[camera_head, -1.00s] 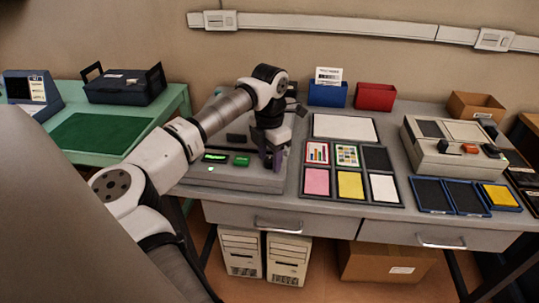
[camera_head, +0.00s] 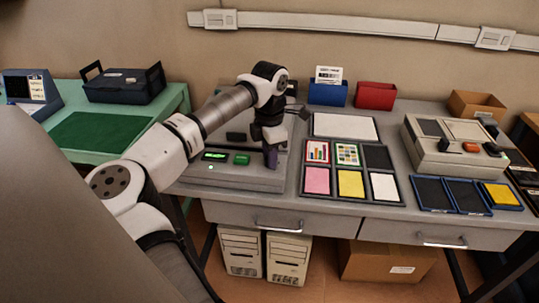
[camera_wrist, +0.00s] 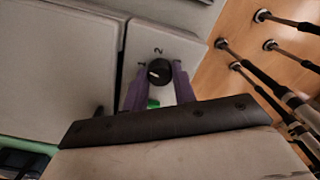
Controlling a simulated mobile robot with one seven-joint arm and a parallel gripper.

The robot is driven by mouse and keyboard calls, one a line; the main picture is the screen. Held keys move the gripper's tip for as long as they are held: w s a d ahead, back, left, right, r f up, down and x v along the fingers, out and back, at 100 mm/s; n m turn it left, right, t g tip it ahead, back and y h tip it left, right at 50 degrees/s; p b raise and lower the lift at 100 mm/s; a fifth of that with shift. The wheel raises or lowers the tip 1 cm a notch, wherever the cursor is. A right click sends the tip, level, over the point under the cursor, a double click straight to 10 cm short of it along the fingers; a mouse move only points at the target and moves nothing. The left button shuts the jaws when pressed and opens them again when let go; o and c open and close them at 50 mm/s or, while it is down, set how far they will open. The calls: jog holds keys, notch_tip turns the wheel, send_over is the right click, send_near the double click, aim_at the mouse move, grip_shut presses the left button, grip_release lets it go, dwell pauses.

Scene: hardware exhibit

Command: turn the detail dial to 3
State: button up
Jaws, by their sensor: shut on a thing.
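The dial is a small round black knob (camera_wrist: 159,71) on a light grey panel in the wrist view. A pale mark shows on its left part, and a printed 2 (camera_wrist: 158,50) stands just above it. A mark left of the knob looks like a 1; the figure on the right is hidden by a finger. My gripper (camera_wrist: 158,79) has its purple fingers on both sides of the knob and is shut on it. In the head view my gripper (camera_head: 271,156) is at the right end of a grey console (camera_head: 235,180), and hides the knob.
The console has a lit green display (camera_head: 214,156) and a green button (camera_head: 241,160). Right of it lies a frame of coloured cards (camera_head: 350,184). A second grey device (camera_head: 430,162) stands further right. Blue and red bins (camera_head: 375,96) stand behind.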

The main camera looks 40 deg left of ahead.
jog(key=m, duration=0.6)
jog(key=shift+m, duration=0.3)
jog(key=m, duration=1.2)
jog(key=shift+m, duration=0.3)
jog(key=m+p, duration=0.1)
jog(key=m, duration=0.4)
jog(key=shift+m, duration=0.3)
jog(key=o, duration=1)
notch_tip(320, 180, up, 14)
jog(key=shift+f+b, duration=0.1)
jog(key=shift+b, duration=0.6)
